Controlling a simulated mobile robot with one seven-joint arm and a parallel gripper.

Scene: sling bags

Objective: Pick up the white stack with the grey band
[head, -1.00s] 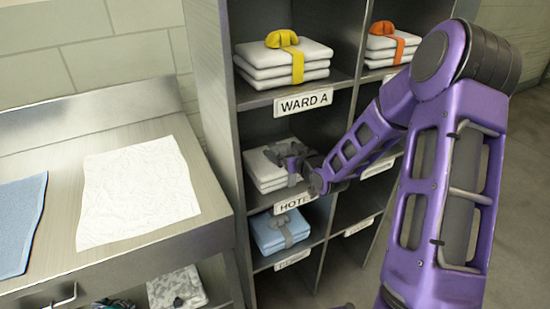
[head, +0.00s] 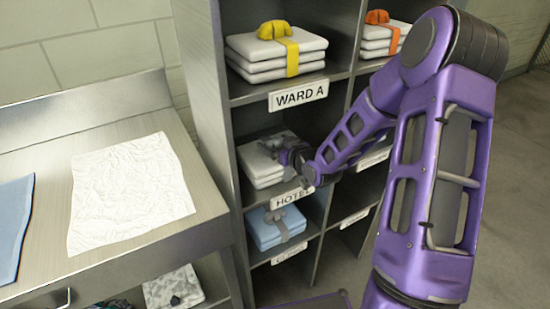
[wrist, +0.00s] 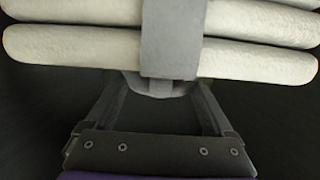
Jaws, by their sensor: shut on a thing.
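The white stack with the grey band (head: 257,163) sits in the middle-left compartment, above the label that begins "HOTE". In the wrist view, the white stack (wrist: 70,48) fills the top, with the grey band (wrist: 170,40) running down its middle. My gripper (head: 284,150) reaches into that compartment from the right and covers part of the stack. In the wrist view, my gripper (wrist: 155,90) has its fingers on either side of the grey piece at the band and is shut on it. The fingertips are partly hidden by the band. I cannot tell whether the stack touches the shelf.
A white stack with a yellow band (head: 268,52) lies above, one with an orange band (head: 374,45) at upper right. A blue stack with a grey band (head: 270,235) lies below. Shelf dividers surround my gripper. A counter (head: 105,130) with flat cloths stands left.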

